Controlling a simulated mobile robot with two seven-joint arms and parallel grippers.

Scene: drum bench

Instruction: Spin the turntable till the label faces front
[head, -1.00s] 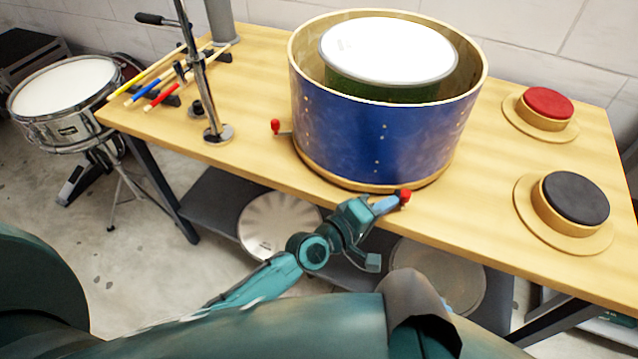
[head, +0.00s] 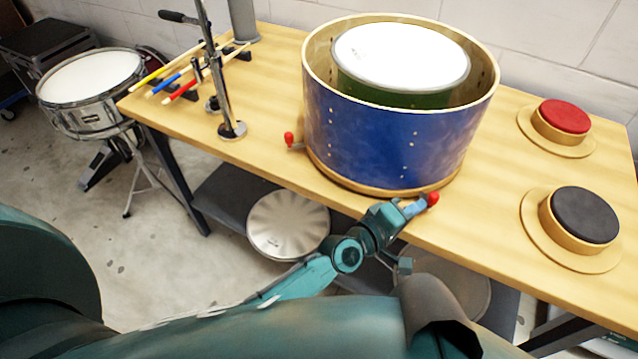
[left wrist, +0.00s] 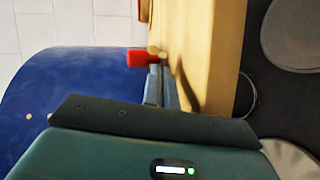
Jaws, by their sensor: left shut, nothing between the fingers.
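A blue drum shell (head: 385,140) with a wooden rim stands at the front middle of the bench, on a wooden turntable disc (head: 385,190) seen as a thin edge. Inside the shell is a smaller green drum with a white head (head: 400,57). One red knob (head: 289,138) sticks out at the disc's left. Another red knob (head: 433,198) is at its front right. My left gripper (head: 416,207) is shut and empty, its fingertips right beside this front knob. The knob also shows at the fingertips in the left wrist view (left wrist: 140,59). No label shows on the shell's visible side.
A chrome stand (head: 228,100) and several coloured sticks (head: 180,85) are on the left of the bench. A red pad (head: 565,117) and a black pad (head: 585,214) are on the right. A snare drum (head: 95,80) stands left on the floor. A shelf lies underneath.

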